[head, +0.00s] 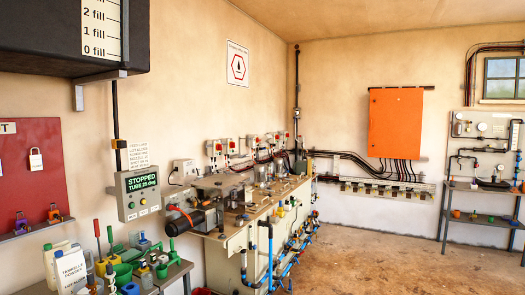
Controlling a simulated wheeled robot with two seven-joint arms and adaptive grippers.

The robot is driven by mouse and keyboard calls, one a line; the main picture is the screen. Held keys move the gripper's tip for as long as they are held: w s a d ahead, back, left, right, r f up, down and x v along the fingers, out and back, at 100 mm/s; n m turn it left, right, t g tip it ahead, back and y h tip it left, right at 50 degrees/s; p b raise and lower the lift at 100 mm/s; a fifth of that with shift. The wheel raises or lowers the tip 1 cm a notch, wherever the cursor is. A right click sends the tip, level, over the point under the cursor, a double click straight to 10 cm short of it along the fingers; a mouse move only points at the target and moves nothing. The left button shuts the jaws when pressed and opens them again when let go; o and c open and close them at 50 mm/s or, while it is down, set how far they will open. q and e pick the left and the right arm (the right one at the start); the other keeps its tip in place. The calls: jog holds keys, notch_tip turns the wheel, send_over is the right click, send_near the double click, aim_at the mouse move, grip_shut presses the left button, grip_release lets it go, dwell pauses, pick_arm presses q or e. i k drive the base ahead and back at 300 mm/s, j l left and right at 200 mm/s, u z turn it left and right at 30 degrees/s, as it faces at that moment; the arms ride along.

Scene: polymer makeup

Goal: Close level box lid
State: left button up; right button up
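A dark box (45,38) is mounted high at the upper left, cut off by the top and left picture edges. A white level scale (101,28) marked 0, 1 and 2 fill is on its front. A grey bracket (98,77) sits at its lower edge. Its top is out of view, and I cannot make out a lid or whether one is open. I cannot tell for sure that this is the level box. Neither of my grippers is in view.
A bench with a motor and blue pipes (250,225) runs along the left wall. A cluttered table (172,274) stands at the lower left. An orange wall cabinet (395,123) hangs on the back wall. A shelf rack (482,218) stands right. The floor (385,262) is clear.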

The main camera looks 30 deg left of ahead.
aim_at(267, 138)
jog(key=i, duration=1.35)
jog(key=i+l, duration=0.1)
jog(key=i, duration=1.25)
jog(key=i+u, duration=0.25)
jog(key=i, duration=0.4)
jog(key=i+u, duration=0.2)
jog(key=i, duration=0.45)
jog(key=i+l+u, duration=0.25)
jog(key=i, duration=0.4)
jog(key=i+j+u, duration=0.1)
jog(key=i+u, duration=0.15)
jog(key=i, duration=0.8)
jog(key=i+l+u, duration=0.1)
jog(key=i+u, duration=0.15)
jog(key=i, duration=0.85)
jog(key=i+l+u, duration=0.15)
jog(key=i+u, duration=0.25)
jog(key=i+l+u, duration=0.2)
jog(key=u, duration=0.2)
jog(key=i+l+u, duration=0.6)
jog(key=l+u, duration=0.25)
